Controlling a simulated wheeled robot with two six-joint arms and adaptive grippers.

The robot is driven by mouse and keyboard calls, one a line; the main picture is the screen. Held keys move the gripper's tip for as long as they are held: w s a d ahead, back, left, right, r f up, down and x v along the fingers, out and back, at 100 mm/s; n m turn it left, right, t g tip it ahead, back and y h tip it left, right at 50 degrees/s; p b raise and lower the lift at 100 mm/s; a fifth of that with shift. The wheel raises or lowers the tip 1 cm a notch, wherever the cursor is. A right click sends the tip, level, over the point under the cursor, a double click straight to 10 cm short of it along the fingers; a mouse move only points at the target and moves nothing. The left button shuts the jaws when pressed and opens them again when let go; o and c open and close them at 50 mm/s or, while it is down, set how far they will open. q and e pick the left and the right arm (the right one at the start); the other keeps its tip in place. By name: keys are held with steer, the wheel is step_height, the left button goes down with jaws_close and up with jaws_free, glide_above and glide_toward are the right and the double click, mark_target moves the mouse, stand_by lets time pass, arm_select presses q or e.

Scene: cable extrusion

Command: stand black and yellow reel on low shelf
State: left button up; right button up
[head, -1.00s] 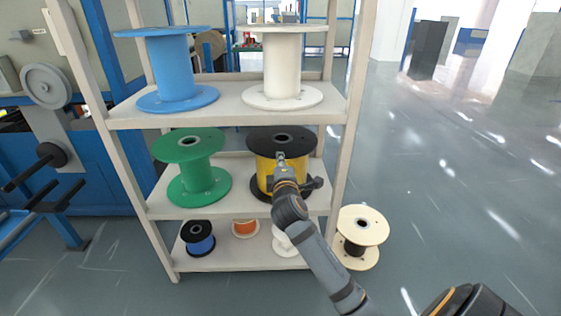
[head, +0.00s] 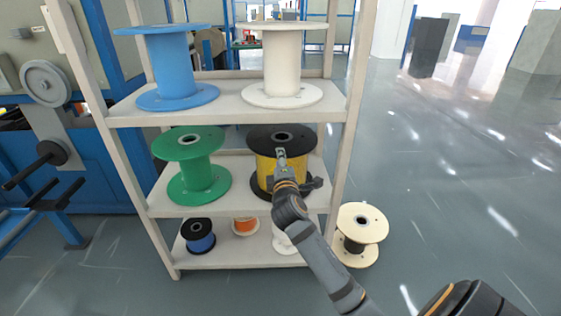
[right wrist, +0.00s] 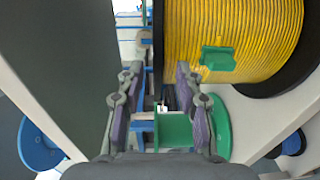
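The black and yellow reel (head: 264,168) stands upright on the right of the middle shelf (head: 237,203) in the head view. Its yellow winding (right wrist: 235,35) and dark flanges fill the upper right of the right wrist view. My right gripper (head: 281,153) is in front of the reel, partly covering it. In the right wrist view the fingers of my right gripper (right wrist: 158,85) are apart, with the edge of one dark flange (right wrist: 158,45) lined up between them. Contact cannot be told. My left gripper is not in view.
A green reel (head: 190,170) stands left on the same shelf. Blue (head: 175,68) and white (head: 283,65) reels stand above. The bottom shelf (head: 225,260) holds small blue (head: 200,242), orange (head: 245,227) and white reels. A cream reel (head: 360,225) stands on the floor at right.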

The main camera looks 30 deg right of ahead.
steer(key=v, duration=0.7)
steer(key=shift+s+a, duration=0.15)
steer(key=shift+s, duration=0.05)
